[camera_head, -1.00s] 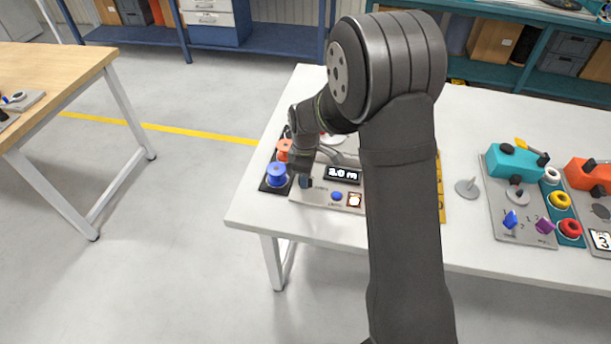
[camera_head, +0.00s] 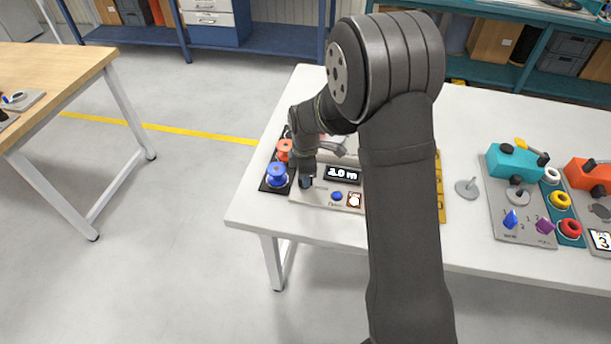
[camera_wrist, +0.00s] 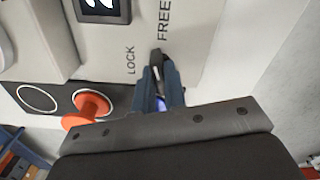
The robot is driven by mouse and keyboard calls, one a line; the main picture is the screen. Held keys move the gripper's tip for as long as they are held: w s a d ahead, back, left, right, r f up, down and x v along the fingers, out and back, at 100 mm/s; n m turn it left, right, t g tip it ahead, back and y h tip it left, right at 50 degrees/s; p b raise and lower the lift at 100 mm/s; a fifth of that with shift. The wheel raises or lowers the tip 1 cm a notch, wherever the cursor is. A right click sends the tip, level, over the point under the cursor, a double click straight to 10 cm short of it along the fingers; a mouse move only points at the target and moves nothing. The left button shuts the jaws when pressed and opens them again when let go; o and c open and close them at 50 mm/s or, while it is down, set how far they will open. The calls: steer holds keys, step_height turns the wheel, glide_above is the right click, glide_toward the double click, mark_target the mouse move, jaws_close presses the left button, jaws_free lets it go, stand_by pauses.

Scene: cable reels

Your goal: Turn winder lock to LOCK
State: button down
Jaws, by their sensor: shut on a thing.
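The winder panel (camera_head: 312,194) stands on the white table's left end, with a display reading about 3.0 m and a blue button. In the wrist view the winder lock (camera_wrist: 157,59) is a small dark knob beside the printed words LOCK and FREE. Its visible end points up toward FREE, with LOCK to its left. My gripper (camera_wrist: 158,92) is shut on the knob, its two blue-grey fingers around it, hiding much of it. In the head view my gripper (camera_head: 306,180) is at the panel's left edge, and the knob is hidden there.
A blue reel (camera_head: 277,176) and an orange reel (camera_head: 284,150) stand on a dark base just left of my gripper. The display (camera_head: 342,175) is close on its right. My arm covers part of the panel. Other machines (camera_head: 516,160) stand further right.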

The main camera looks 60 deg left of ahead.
steer(key=n, duration=0.7)
steer(key=shift+n, duration=0.5)
steer(key=n, duration=0.6)
steer(key=c, duration=1.5)
jaws_free()
steer(key=shift+r, duration=3.5)
